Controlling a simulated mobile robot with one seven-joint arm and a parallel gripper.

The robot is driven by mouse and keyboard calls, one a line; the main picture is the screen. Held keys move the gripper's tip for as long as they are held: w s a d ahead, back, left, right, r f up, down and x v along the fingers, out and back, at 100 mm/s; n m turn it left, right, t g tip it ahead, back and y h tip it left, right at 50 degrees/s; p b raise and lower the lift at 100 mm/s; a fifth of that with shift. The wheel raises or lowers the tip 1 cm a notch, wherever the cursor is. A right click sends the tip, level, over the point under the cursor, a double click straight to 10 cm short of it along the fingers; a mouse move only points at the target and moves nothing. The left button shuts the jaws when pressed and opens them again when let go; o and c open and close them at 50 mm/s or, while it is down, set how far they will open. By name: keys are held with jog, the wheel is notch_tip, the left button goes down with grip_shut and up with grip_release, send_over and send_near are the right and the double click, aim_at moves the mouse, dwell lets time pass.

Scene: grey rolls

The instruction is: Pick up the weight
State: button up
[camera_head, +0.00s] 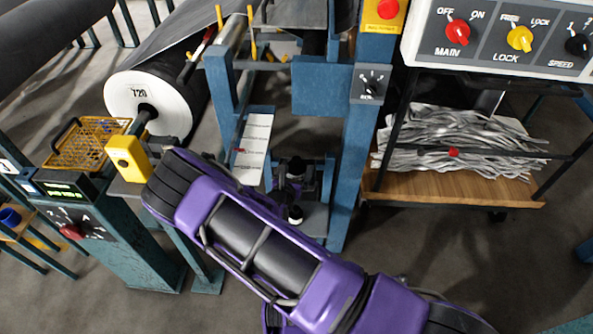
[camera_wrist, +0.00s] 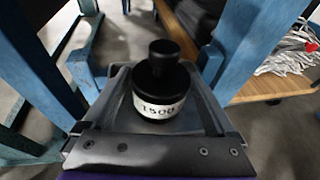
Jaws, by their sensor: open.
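The weight (camera_wrist: 160,92) is a black cylinder with a knob on top and a white band marked with a number that looks like 1500. It stands upright in the wrist view. My gripper (camera_wrist: 160,78) is open, with a grey finger on either side of the weight. I cannot tell whether the fingers touch it. In the head view, two small dark pieces with white parts show on a grey shelf (camera_head: 312,218) inside the blue frame; I cannot tell which is this weight. My purple arm hides my gripper there.
Blue posts (camera_head: 348,160) stand close around the weight. A wooden shelf (camera_head: 455,186) with grey strips lies to the right. A large roll (camera_head: 120,105), a yellow box (camera_head: 127,157) and an orange basket (camera_head: 88,140) are at the left. A control panel (camera_head: 500,38) is at the top right.

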grip_shut()
jog(key=shift+w+r, duration=0.1)
jog(key=shift+r, duration=0.1)
dwell(0.4)
jog(key=shift+a+r, duration=0.1)
